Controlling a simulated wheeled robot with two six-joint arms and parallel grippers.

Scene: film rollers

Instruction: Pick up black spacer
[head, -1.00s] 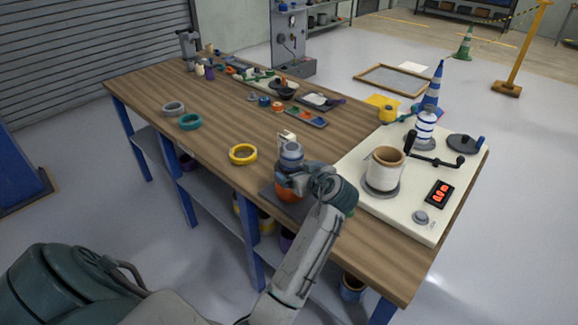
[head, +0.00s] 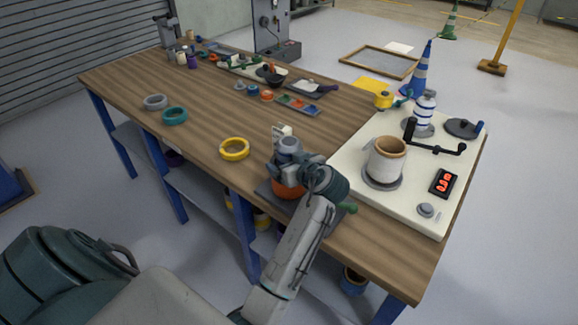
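I cannot make out a black spacer for certain in the head view. Loose rings lie on the wooden table (head: 330,235): a grey ring (head: 156,102) and a teal ring (head: 175,116) towards the left edge, and a yellow ring (head: 235,149) nearer the middle. My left arm comes in from the lower left and its wrist is over the table's front part. My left gripper (head: 284,158) is at the wrist's far side, right of the yellow ring; its fingers cannot be made out clearly. My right gripper is out of view.
An orange round thing (head: 287,188) on a dark plate is partly hidden by my wrist. A cream panel (head: 385,213) with a beige roller (head: 387,157), a crank and a red display stands to the right. Trays and small parts lie further back. The left middle table is fairly clear.

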